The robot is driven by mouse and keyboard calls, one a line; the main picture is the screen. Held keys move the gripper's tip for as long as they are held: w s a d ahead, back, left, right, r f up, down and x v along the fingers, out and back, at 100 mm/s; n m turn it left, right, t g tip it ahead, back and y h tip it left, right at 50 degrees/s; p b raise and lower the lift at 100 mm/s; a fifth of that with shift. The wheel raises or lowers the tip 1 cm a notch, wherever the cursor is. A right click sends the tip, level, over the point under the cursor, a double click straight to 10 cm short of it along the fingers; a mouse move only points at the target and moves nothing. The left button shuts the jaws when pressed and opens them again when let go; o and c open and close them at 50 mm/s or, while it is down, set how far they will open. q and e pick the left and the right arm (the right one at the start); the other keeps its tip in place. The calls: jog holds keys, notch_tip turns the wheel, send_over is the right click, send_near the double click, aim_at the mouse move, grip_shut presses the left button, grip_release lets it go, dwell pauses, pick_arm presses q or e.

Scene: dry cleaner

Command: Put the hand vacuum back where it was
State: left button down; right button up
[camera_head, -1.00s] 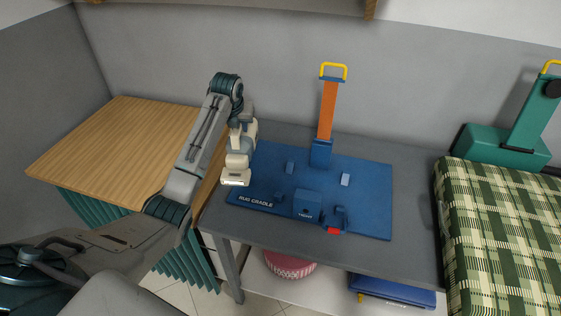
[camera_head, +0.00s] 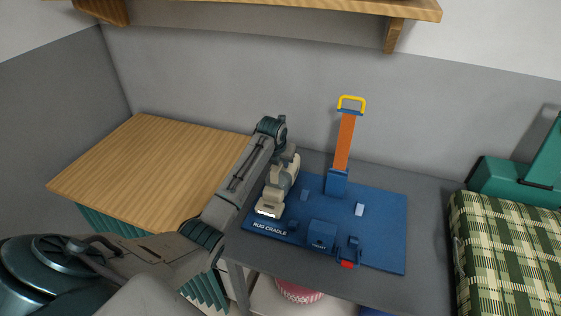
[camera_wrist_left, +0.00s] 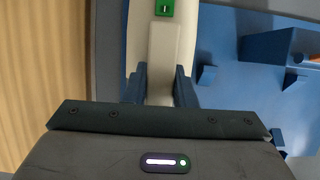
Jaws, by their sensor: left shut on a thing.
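The cream hand vacuum (camera_head: 272,201) is held nose down at the left part of the blue rug cradle board (camera_head: 391,238), behind its "RUG CRADLE" lettering. I cannot tell whether it touches the board. My left gripper (camera_wrist_left: 160,84) is shut on the vacuum's cream body (camera_wrist_left: 168,50), which has a green patch at the top of the left wrist view. The board has several small blue blocks, and an upright orange post (camera_head: 344,142) with a yellow handle stands at its back. My right gripper is not in view.
The board lies on a grey table (camera_head: 428,200). A wooden table (camera_head: 150,160) adjoins on the left. A blue block (camera_head: 321,235) and a bracket with a red tip (camera_head: 347,264) stand at the board's front. A wooden shelf (camera_head: 290,9) overhangs the back wall; plaid cloth (camera_head: 505,250) lies right.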

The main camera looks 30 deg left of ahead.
pick_arm(q)
jog(key=shift+f, duration=0.35)
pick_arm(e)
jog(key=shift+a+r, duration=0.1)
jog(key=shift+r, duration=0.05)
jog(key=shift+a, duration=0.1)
pick_arm(q)
jog(key=c, duration=1.2)
grip_release()
jog(key=shift+f, duration=0.1)
jog(key=shift+s, duration=0.1)
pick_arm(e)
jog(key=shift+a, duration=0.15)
